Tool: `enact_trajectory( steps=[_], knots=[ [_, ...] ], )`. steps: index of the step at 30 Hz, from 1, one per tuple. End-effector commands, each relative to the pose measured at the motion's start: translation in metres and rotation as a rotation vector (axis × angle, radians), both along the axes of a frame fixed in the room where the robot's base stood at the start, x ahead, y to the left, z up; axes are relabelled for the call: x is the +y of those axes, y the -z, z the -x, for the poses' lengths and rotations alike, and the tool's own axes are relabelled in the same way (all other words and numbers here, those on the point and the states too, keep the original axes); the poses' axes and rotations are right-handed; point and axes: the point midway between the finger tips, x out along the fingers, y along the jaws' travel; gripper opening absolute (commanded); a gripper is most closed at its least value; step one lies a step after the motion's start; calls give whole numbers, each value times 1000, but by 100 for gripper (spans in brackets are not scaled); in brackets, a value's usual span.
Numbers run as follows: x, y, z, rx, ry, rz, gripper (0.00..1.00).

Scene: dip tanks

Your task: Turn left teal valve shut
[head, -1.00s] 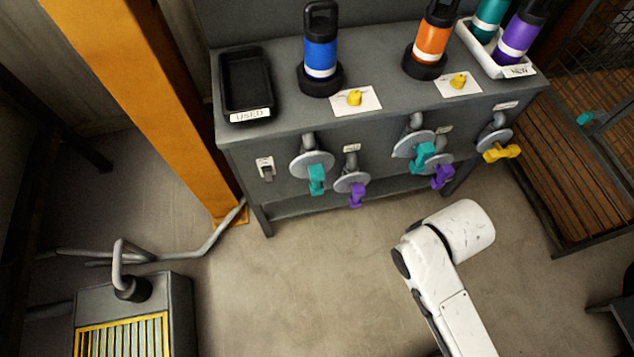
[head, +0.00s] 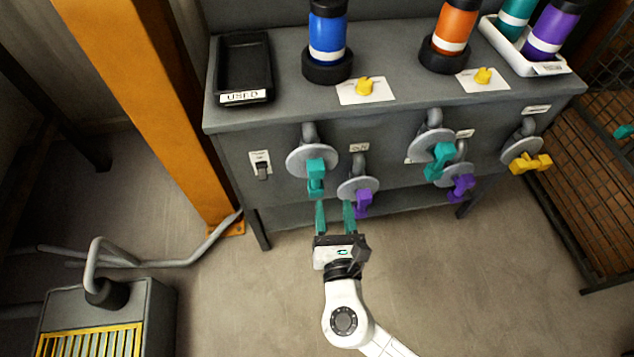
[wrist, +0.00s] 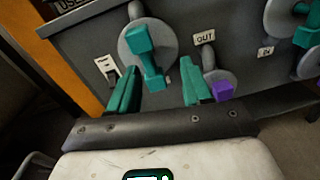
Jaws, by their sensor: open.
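The left teal valve (head: 316,177) has a teal handle hanging down from a round grey disc on the cabinet front. It also shows in the wrist view (wrist: 148,55), ahead of my fingers and between them. My gripper (head: 335,212) is open and empty, with two teal fingers pointing at the cabinet. In the head view it is just below the left teal handle and slightly right of it. In the wrist view the fingers (wrist: 160,92) stand apart, the right one close to the purple handle. I cannot tell how far the fingertips are from the teal handle.
A purple valve (head: 363,202) sits just right of the left teal one. Another teal valve (head: 439,157), a second purple valve (head: 461,187) and a yellow valve (head: 531,163) are further right. A switch (head: 261,166) is on the left. Open floor lies in front.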

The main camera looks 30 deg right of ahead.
Motion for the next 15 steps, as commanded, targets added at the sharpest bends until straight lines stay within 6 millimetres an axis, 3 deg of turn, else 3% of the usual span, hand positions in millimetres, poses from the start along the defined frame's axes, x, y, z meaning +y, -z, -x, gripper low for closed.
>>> enact_trajectory(
  steps=[2,5,10,15],
  knots=[
    [14,9,-2,16,-49,72,49],
    [21,10,-5,22,-73,112,49],
    [15,9,-22,21,-73,115,49],
    [5,9,-52,20,-70,112,49]
  ],
)
